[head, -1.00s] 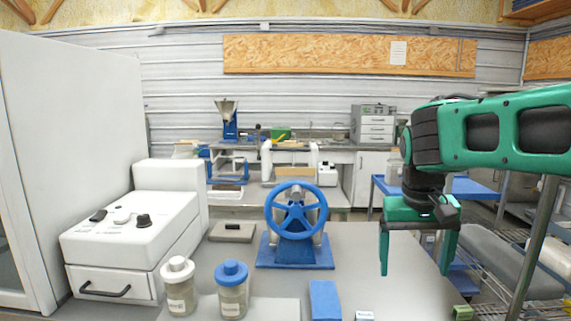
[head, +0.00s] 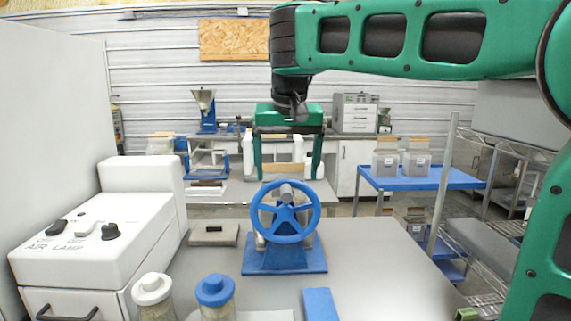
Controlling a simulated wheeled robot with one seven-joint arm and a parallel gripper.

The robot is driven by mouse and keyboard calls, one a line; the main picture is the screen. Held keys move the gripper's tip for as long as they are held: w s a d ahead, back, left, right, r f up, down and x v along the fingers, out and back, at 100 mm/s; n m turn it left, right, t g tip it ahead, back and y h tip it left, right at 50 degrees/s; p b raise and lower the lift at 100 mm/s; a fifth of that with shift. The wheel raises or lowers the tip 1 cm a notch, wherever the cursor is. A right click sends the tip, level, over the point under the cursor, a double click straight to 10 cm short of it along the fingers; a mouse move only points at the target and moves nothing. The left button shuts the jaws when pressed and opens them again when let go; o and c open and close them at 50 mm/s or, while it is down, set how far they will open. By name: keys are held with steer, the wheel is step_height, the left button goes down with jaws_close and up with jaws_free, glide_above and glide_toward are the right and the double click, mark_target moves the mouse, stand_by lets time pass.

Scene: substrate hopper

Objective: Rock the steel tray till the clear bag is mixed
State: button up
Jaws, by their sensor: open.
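I cannot make out a steel tray or a clear bag in the head view. My gripper (head: 288,178) is open and empty, its two green fingers pointing down and wide apart. Its fingertips show just above the top rim of a blue handwheel (head: 286,237), which stands upright on a blue base plate (head: 285,262) on the grey bench (head: 385,265). I cannot tell how far the fingers are from the wheel in depth.
A white machine with knobs (head: 85,245) stands at the left. Jars with a white lid (head: 152,289) and a blue lid (head: 215,290) stand in front, beside a blue block (head: 319,304). A flat grey box (head: 214,234) lies left of the wheel. The bench's right side is mostly clear.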

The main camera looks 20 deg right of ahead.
mark_target(286, 189)
steer(key=shift+x, duration=3.9)
steer(key=shift+f, duration=0.1)
steer(key=c, duration=1.9)
steer(key=shift+o, duration=0.2)
